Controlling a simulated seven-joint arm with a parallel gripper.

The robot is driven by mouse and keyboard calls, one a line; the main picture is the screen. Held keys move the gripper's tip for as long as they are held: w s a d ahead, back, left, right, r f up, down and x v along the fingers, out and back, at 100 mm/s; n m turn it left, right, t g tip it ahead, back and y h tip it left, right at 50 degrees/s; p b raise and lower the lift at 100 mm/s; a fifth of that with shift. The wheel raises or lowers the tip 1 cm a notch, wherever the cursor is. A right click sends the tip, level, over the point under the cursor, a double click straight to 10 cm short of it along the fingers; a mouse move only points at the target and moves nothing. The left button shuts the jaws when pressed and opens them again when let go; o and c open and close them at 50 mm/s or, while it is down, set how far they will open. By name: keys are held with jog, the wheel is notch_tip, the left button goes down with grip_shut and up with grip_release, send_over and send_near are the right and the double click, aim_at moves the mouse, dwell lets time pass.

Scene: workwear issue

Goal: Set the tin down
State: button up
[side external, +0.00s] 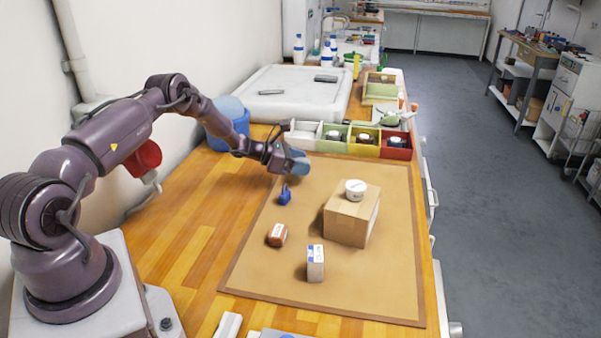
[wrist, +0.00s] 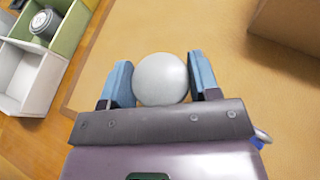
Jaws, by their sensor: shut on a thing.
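My gripper (side external: 297,162) is low over the far left part of the brown mat (side external: 390,290), near the compartment tray. In the wrist view my gripper (wrist: 162,82) is shut on a round tin with a plain white top (wrist: 161,79), one blue finger on each side. In the side view the held tin is hidden behind the fingers. I cannot tell whether its base touches the mat. Another white tin (side external: 355,187) stands on the cardboard box (side external: 347,221), apart from my gripper.
The mat's right strip is clear.

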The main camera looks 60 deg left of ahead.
jog(key=shift+w+f, duration=0.2)
jog(key=shift+f, duration=0.2)
jog(key=shift+a+f, duration=0.1)
jog(key=shift+f, duration=1.2)
jog(key=shift+f, duration=0.15)
jog(key=o, duration=0.9)
